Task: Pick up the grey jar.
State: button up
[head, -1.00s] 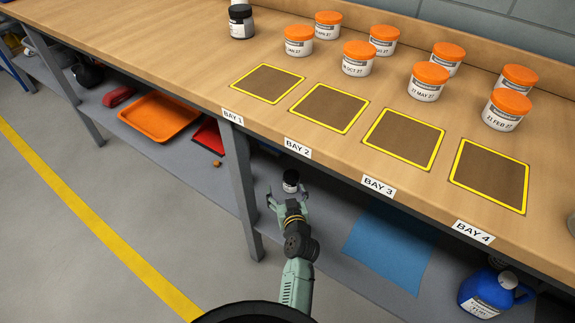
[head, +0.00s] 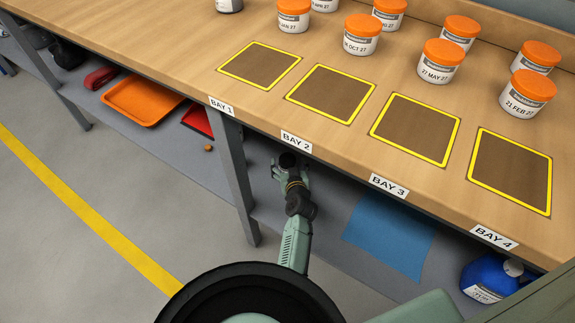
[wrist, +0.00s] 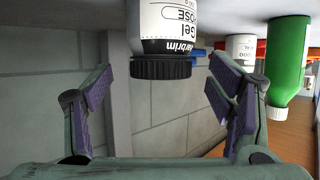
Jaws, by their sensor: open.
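A jar with a ribbed black lid and a white "Gel" label with a dark band (wrist: 162,45) shows upside down in the wrist view, ahead of my gripper (wrist: 160,78) and between its fingers. The fingers are spread open, with a gap on each side of the jar. Its grey body colour is not clear. In the head view the dark lid (head: 288,160) shows at my gripper (head: 289,170), under the bench edge; the rest of the jar is hidden.
The benchtop (head: 180,45) overhangs the lower shelf, with a metal leg (head: 236,185) left of my gripper. A blue sheet (head: 390,235) and blue jug (head: 487,280) lie right. A green bottle (wrist: 288,60) and white container (wrist: 240,48) show in the wrist view.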

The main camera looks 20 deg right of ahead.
jog(key=shift+b+x, duration=0.3)
jog(key=shift+x, duration=1.25)
jog(key=shift+c, duration=0.2)
